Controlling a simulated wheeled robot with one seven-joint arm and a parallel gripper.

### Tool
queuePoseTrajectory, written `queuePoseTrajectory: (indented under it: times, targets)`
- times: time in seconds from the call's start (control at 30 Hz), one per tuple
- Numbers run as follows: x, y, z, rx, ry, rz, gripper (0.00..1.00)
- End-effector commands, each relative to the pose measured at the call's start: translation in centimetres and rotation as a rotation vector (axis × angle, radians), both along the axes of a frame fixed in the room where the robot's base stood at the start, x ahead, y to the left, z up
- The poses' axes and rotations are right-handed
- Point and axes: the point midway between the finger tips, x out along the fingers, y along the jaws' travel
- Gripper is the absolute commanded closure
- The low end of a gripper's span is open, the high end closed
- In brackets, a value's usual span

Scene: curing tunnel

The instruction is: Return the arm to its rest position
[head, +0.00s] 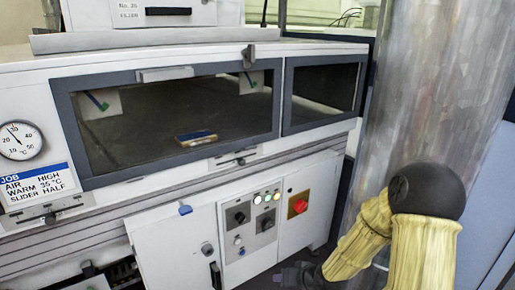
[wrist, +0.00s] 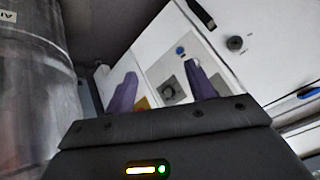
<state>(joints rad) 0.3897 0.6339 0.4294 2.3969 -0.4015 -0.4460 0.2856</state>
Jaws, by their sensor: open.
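My gripper (wrist: 162,82) shows in the wrist view with its two purple fingers spread apart and nothing between them. Beyond the fingers is the white front of a cabinet, seen tilted, with a grey panel and round knob (wrist: 172,90). My arm (head: 425,215), with pale yellow ribbed sleeves and a black joint, is folded at the lower right of the head view. A dark shape low at the bottom middle of the head view may be my gripper, but I cannot tell.
The white curing tunnel (head: 180,60) fills the left and middle, with a window, a gauge (head: 20,141) and a job card (head: 36,185). Its control panel (head: 250,220) has knobs, lit lamps and a red switch (head: 299,205). A shiny metal column (head: 415,100) stands close to my arm.

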Motion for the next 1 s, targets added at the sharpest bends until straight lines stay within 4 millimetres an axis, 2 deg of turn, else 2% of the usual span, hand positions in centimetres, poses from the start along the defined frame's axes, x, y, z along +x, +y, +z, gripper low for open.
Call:
queuePoseTrajectory:
  times: [0.2,0.4,0.8,1.0]
  targets:
    - [-4.1,-3.5,3.0,-0.229,0.118,-0.008,0.45]
    - [-8.4,-5.7,6.2,-0.337,0.226,-0.04,0.45]
    - [-15.3,-6.4,10.3,-0.352,0.367,-0.065,0.45]
    - [-15.3,-6.5,13.5,-0.354,0.374,-0.066,0.45]
